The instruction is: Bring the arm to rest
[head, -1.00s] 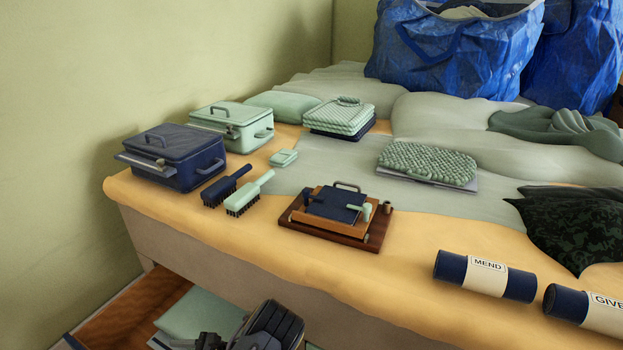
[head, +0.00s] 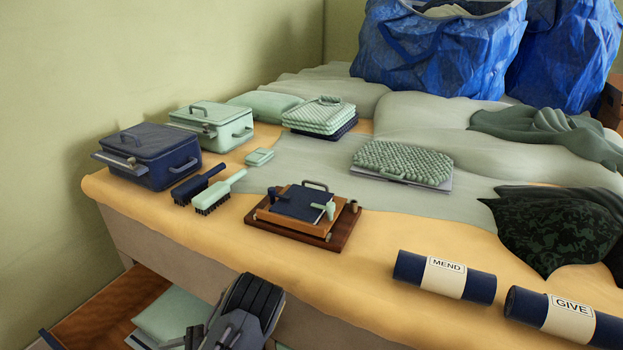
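One of my arms shows at the bottom of the head view, over the open drawer and in front of the bed's edge. It appears to be my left arm, with a grey and black wrist and gripper (head: 232,328). Its fingertips are small, dark and partly cut off by the frame, so I cannot tell whether they are open or shut. I see nothing clearly held. My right gripper is out of view.
An open wooden drawer (head: 105,310) with a pale green item juts out below the bed. On the bed stand a navy case (head: 152,160), a green case (head: 212,125), brushes (head: 218,190), a tray (head: 340,230) and labelled rolls (head: 440,275). Blue bags (head: 440,55) stand behind.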

